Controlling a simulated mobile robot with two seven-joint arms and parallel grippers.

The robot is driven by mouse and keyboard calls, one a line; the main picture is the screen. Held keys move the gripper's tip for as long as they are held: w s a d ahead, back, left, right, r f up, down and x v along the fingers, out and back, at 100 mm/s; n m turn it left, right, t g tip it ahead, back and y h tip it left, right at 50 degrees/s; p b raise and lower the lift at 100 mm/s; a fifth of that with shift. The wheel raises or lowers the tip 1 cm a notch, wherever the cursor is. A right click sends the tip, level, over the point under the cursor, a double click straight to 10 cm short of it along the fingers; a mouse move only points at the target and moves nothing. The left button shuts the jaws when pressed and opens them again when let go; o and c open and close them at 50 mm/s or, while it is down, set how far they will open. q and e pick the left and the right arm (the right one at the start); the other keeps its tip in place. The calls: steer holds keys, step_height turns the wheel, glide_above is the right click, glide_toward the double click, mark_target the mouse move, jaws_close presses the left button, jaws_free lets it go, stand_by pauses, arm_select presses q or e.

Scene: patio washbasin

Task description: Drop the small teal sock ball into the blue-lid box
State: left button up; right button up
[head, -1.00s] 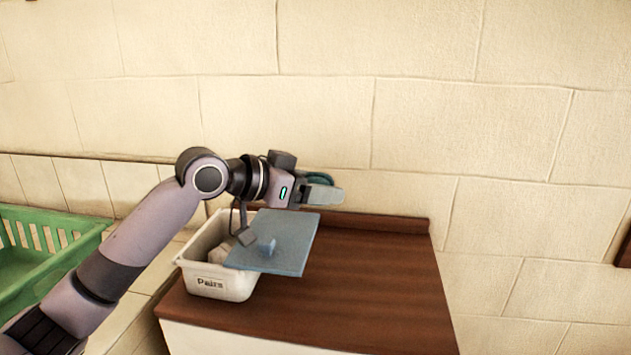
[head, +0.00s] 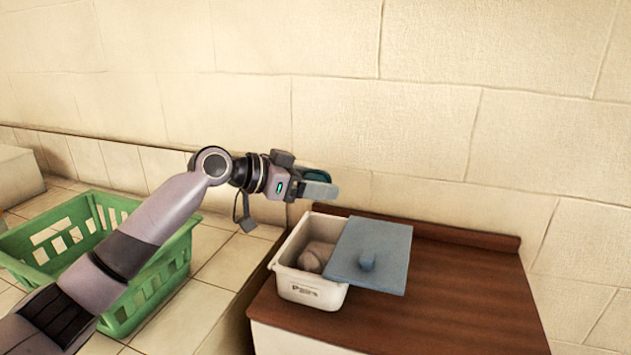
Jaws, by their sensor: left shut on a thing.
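My left gripper (head: 320,183) is shut on the small teal sock ball (head: 318,174), which is partly hidden behind the near finger. It holds the ball in the air, above the box's back edge in the picture; how far behind or over the box it is, I cannot tell. The white box (head: 309,292) has a dark label on its front and stands on the brown cabinet top. Its blue lid (head: 384,246), with a knob, lies askew over the right part, leaving the left part open. A greyish-pink ball (head: 312,259) shows inside. My right gripper is not in view.
The brown cabinet top (head: 450,290) is bare to the right of the box and has a low back ledge. A tiled wall (head: 430,140) rises behind it. A green slatted basket (head: 160,265) stands at the left, partly behind my left arm.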

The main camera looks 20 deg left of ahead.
arm_select(q)
step_height(320, 180, down, 6)
steer(key=b, duration=0.5)
steer(key=o, duration=1.1)
steer(key=b+v, duration=0.1)
steer(key=v, duration=0.6)
steer(key=shift+a, duration=0.1)
